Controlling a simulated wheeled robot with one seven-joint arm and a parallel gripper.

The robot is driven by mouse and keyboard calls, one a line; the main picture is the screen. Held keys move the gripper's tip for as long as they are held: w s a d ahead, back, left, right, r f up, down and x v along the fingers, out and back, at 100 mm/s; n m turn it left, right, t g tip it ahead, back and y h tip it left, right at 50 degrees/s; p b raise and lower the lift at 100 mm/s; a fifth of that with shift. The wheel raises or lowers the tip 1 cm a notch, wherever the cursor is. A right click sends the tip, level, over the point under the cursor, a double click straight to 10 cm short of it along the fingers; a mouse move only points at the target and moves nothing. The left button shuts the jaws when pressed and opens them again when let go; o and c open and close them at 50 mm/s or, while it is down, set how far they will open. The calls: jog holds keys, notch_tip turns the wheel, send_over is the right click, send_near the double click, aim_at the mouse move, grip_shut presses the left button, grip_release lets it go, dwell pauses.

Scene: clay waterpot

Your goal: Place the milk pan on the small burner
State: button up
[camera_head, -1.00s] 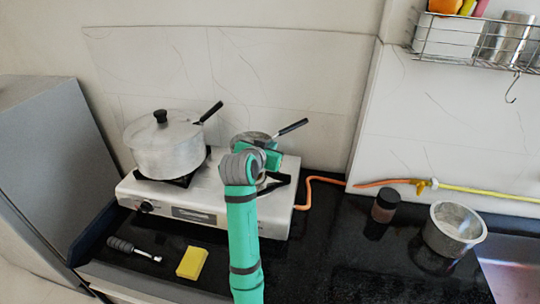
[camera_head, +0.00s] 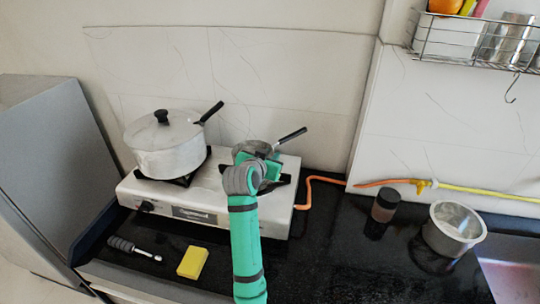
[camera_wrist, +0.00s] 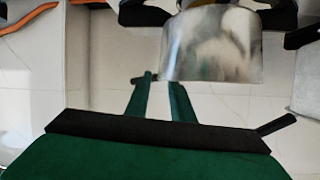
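The milk pan (camera_head: 253,147) is a small silver pan with a black handle pointing up and right. In the head view it is over the right, small burner, whose black grate (camera_head: 284,181) shows at the side. My gripper (camera_head: 270,166) is at the pan's near side, hiding much of the pan and burner. In the wrist view the silver pan wall (camera_wrist: 212,45) is at top centre and the two green fingers (camera_wrist: 160,78) reach to its edge. Whether the pan touches the grate is hidden.
A lidded pot (camera_head: 165,146) stands on the left burner of the white stove (camera_head: 138,188). A yellow sponge (camera_head: 192,262) and a black-handled tool (camera_head: 134,248) lie in front. A dark jar (camera_head: 384,208) and metal pot (camera_head: 454,228) stand right. An orange hose (camera_head: 318,180) runs behind.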

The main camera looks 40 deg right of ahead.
jog(key=shift+r, duration=0.2)
jog(key=shift+s+a+r, duration=0.15)
jog(key=shift+a, duration=0.05)
jog(key=v, duration=1.1)
jog(key=shift+s+a, duration=0.15)
jog(key=shift+s, duration=0.05)
